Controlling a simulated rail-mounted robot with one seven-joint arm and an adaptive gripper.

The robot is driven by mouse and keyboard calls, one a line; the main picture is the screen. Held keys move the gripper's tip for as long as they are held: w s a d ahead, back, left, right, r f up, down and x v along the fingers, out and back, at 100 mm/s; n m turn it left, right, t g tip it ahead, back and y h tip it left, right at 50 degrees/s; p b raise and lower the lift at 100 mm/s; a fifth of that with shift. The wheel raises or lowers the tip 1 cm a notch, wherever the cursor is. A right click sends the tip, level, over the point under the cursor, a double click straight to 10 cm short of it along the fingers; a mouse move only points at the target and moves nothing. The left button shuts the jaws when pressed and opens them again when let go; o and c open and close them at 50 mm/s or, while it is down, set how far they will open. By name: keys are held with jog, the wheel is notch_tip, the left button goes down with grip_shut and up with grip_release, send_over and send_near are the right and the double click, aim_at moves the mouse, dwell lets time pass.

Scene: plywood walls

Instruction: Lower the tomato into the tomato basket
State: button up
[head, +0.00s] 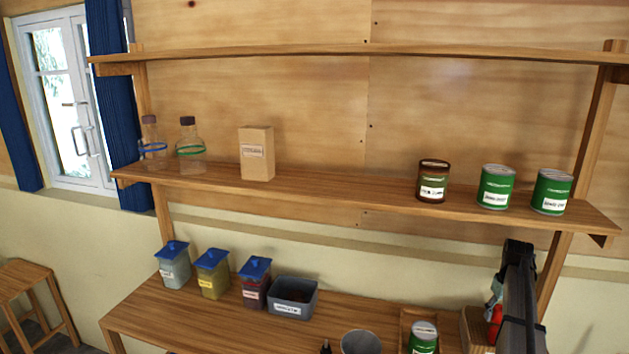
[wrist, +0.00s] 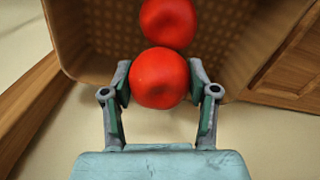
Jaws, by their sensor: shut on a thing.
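My gripper (wrist: 161,82) is shut on a red tomato (wrist: 158,78), with one finger on each side of it. In the wrist view the held tomato overlaps the near side of the brown tomato basket (wrist: 97,38). A second red tomato (wrist: 168,20) shows inside the basket, just beyond the held one. I cannot tell the height of the held tomato over the basket. In the head view my gripper (head: 494,302) is at the lower right, partly hidden by my arm. A red tomato (head: 495,314) shows beside it, next to a brown container (head: 474,330), probably the basket.
A wooden tray with a green can (head: 423,338) stands left of the brown container. A grey bin (head: 293,297), blue-lidded containers (head: 212,273) and a metal pot (head: 360,342) are further left on the counter. A shelf (head: 330,197) with cans, a carton and bottles runs above.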

jog(key=shift+f, duration=0.45)
dwell(0.4)
jog(key=o, duration=0.8)
jog(key=shift+r, duration=0.15)
